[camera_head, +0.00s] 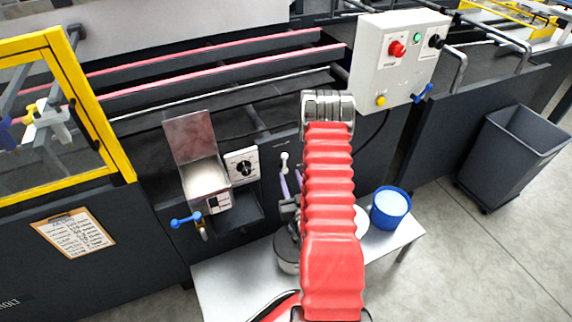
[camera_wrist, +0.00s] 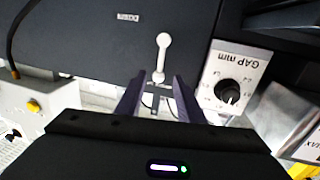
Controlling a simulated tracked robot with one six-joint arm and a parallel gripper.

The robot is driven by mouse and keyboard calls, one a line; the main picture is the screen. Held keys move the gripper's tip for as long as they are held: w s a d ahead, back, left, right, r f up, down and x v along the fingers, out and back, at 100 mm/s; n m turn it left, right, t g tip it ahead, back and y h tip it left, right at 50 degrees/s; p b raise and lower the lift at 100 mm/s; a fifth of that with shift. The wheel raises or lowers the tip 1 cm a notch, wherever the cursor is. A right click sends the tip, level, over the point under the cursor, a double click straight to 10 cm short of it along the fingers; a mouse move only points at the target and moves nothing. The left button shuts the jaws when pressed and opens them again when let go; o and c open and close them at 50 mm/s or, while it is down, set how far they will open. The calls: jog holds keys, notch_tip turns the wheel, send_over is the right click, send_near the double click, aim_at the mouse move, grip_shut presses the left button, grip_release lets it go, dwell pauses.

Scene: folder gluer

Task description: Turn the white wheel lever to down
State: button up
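The white wheel lever (camera_head: 284,161) is a small white bar with rounded ends on the machine's dark front panel, beside the gap dial. It stands roughly upright in the head view. In the wrist view the lever (camera_wrist: 162,55) is slightly tilted, one end lying between my fingertips in the picture. My gripper (camera_wrist: 159,80) is open, its two dark purple fingers spread either side of that end. I see no contact, and I cannot tell the remaining depth. In the head view my gripper (camera_head: 291,184) is just below the lever, partly hidden by my red arm.
The gap dial (camera_wrist: 228,91) sits close beside the lever. A glue tray (camera_head: 206,178) and blue lever (camera_head: 186,220) are left. A white bench (camera_head: 228,283) with a blue tub (camera_head: 390,207) stands below. A control box (camera_head: 398,58) is upper right.

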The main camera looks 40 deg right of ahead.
aim_at(285, 161)
jog(key=x, duration=0.7)
jog(key=shift+w+d, duration=0.1)
jog(key=shift+w, duration=0.1)
jog(key=shift+c, duration=0.4)
grip_shut()
